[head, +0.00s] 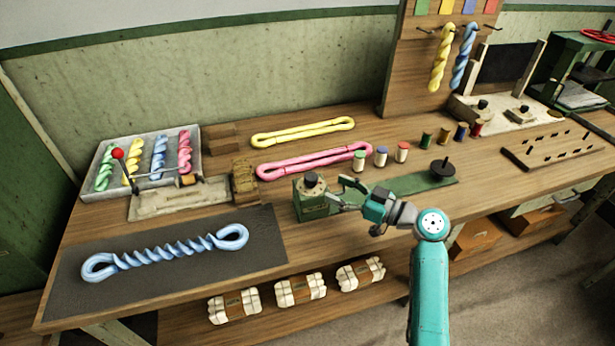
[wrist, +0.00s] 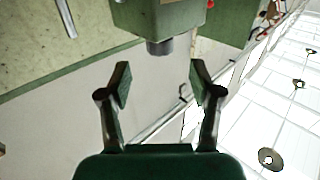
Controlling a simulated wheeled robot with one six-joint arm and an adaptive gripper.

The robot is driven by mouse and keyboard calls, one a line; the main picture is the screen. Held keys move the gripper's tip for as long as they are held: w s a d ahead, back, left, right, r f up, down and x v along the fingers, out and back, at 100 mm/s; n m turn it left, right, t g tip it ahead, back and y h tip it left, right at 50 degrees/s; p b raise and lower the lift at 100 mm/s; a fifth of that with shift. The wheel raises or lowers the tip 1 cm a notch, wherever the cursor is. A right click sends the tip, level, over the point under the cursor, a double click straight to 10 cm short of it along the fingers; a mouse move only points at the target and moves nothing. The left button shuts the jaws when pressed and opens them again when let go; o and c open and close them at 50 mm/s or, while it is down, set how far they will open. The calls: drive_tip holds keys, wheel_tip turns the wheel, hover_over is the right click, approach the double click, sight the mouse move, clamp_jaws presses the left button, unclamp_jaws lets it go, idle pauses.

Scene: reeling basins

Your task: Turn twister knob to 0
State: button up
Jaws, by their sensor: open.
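The twister is a small green box (head: 313,206) on the bench, with a round pale dial and a dark knob (head: 311,179) on top. In the wrist view the green box (wrist: 160,16) is at the top edge, and its dark knob (wrist: 160,47) sticks down in the picture. My gripper (head: 336,197) is just right of the box in the head view. It is open and empty, and in the wrist view the knob lies beyond the gap between its fingertips (wrist: 159,76). Any dial marks are too small to read.
A green strip (head: 410,184) with a dark spindle (head: 442,169) runs right of the box. A blue twisted skein (head: 165,258) lies on a dark mat (head: 75,285) to the left.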

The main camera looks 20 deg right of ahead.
sight(317, 181)
drive_tip(key=x, duration=0.8)
drive_tip(key=shift+w+a, duration=0.1)
drive_tip(key=shift+c, duration=0.2)
drive_tip(key=c, duration=1.1)
